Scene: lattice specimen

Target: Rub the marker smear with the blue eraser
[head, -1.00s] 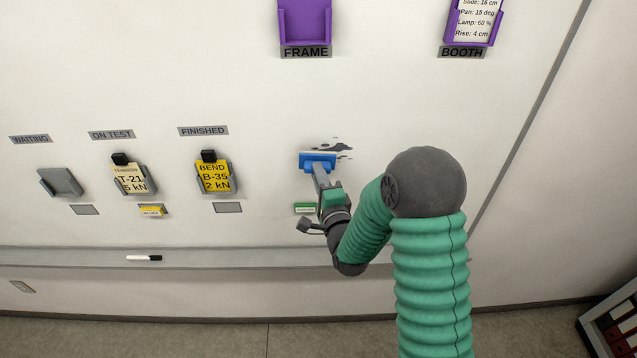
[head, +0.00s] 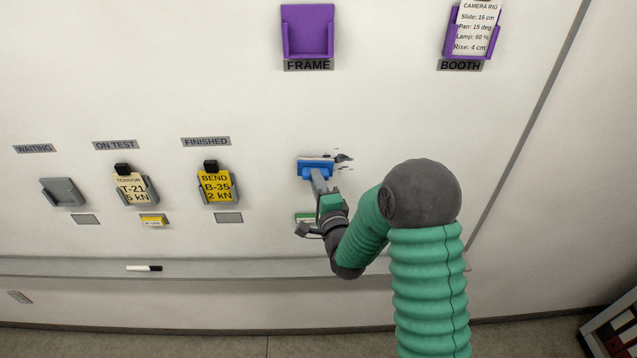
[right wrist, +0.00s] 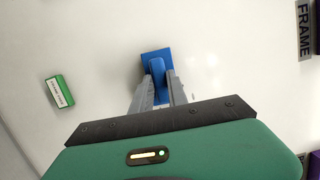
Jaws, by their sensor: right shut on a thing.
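The blue eraser (head: 315,169) is against the whiteboard, over the left part of the marker smear. The dark smear (head: 342,158) shows as small patches and specks along the eraser's upper edge and to its right; the eraser hides any part beneath it. My right gripper (head: 319,184) is shut on the eraser's handle. My left gripper is not in view.
A green-and-white magnet (head: 304,218) is just below the eraser. Card holders, such as the FINISHED one (head: 234,189), are to the left. Purple holders (head: 308,31) are above. A black-and-white marker (head: 144,268) lies on the ledge (head: 220,267).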

